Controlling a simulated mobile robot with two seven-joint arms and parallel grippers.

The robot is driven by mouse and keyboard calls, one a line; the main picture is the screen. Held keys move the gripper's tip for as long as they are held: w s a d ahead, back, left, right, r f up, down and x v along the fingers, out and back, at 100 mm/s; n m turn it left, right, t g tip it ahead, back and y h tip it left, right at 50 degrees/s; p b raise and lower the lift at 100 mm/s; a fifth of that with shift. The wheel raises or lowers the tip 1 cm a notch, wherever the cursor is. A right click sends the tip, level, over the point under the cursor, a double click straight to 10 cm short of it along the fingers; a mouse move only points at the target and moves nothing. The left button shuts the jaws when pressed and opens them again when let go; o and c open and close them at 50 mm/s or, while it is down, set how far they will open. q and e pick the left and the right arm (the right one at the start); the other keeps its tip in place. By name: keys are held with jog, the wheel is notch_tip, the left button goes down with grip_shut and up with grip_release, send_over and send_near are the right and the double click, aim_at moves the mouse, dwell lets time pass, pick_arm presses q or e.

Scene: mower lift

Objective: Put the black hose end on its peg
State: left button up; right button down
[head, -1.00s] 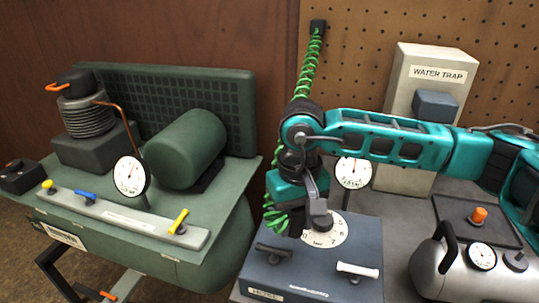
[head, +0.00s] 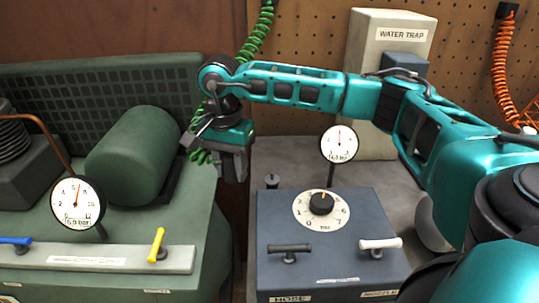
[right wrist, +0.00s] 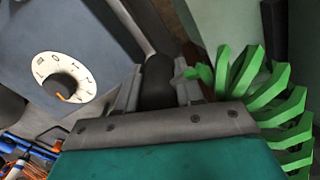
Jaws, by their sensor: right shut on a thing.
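My right gripper (head: 235,168) hangs over the gap between the green machine and the grey bench, left of the blue-grey box. In the right wrist view its fingers are shut on a dark cylindrical piece (right wrist: 158,78), which looks like the black hose end. The green coiled hose (head: 256,38) runs from the top of the pegboard down behind my arm to the gripper. Its coils (right wrist: 272,88) also show beside the gripper in the right wrist view. A short dark post (head: 271,181) stands behind the box's left corner; I cannot tell if it is the peg. My left gripper is out of view.
The blue-grey box (head: 330,262) carries a dial (head: 322,206) and two levers; a gauge (head: 339,144) stands behind it. The water trap (head: 391,65) is at the back. The green machine (head: 207,235) fills the left side. An orange coiled hose (head: 502,75) hangs right.

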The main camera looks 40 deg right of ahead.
jog(key=d+m+b, duration=0.1)
jog(key=d+m, duration=0.3)
jog(key=m, duration=0.1)
jog(key=w+d+f+m+b, duration=0.1)
jog(key=d+m+b, duration=0.1)
jog(key=d+m, duration=0.3)
jog(key=w+d+f+m+b, duration=0.1)
jog(key=d+m+b, duration=0.1)
jog(key=d+m, duration=0.2)
jog(key=shift+d+m, duration=0.2)
jog(key=shift+m, duration=0.7)
jog(key=shift+f+b, duration=0.7)
jog(key=shift+f, duration=0.05)
notch_tip(320, 180, down, 4)
jog(key=b, duration=0.3)
jog(key=shift+r, duration=0.25)
jog(key=shift+f+b, duration=0.4)
jog(key=shift+b, duration=0.15)
pick_arm(q)
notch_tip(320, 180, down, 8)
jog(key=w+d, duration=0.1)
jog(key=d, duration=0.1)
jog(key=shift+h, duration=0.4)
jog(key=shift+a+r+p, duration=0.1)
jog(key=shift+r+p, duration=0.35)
jog(key=shift+p, duration=0.1)
pick_arm(e)
jog(key=shift+w, duration=0.1)
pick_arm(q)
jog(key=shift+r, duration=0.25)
